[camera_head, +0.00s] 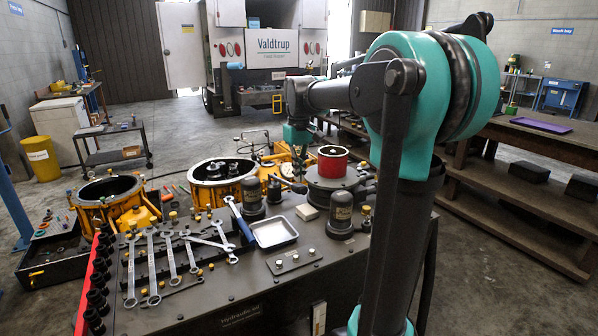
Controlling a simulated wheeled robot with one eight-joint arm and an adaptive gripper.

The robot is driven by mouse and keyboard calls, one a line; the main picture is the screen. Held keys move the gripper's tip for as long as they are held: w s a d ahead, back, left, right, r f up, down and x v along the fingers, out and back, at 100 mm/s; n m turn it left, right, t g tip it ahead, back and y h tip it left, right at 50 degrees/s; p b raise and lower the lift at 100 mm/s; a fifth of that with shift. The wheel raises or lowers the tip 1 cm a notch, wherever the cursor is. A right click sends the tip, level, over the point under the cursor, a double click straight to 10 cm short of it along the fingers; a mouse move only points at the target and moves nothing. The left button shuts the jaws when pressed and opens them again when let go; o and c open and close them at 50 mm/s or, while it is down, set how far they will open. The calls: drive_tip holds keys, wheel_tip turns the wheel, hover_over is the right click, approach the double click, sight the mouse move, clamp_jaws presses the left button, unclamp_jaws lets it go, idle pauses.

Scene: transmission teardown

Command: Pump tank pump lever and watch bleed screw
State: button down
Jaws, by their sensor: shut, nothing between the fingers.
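A dark round tank (338,186) with a red cylinder (332,162) on top stands at the back of the bench. A dark lever (290,185) with a rounded end sticks out to its left and looks like the pump lever. My gripper (299,154) hangs from my arm, pointing down, just above and behind the lever in the picture. It is small here, looks shut and empty, and I see no clear contact with the lever. I cannot make out which small fitting is the bleed screw.
The dark bench (250,290) holds several wrenches (172,255), a metal tray (273,233), a dark canister (341,215) and a row of black sockets (97,300). Orange housings (118,205) stand beyond it. A wooden workbench (540,140) is at right.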

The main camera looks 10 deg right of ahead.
idle(0.6)
drive_tip(key=shift+f, duration=4.05)
drive_tip(key=shift+r, duration=4.05)
drive_tip(key=shift+s, duration=0.15)
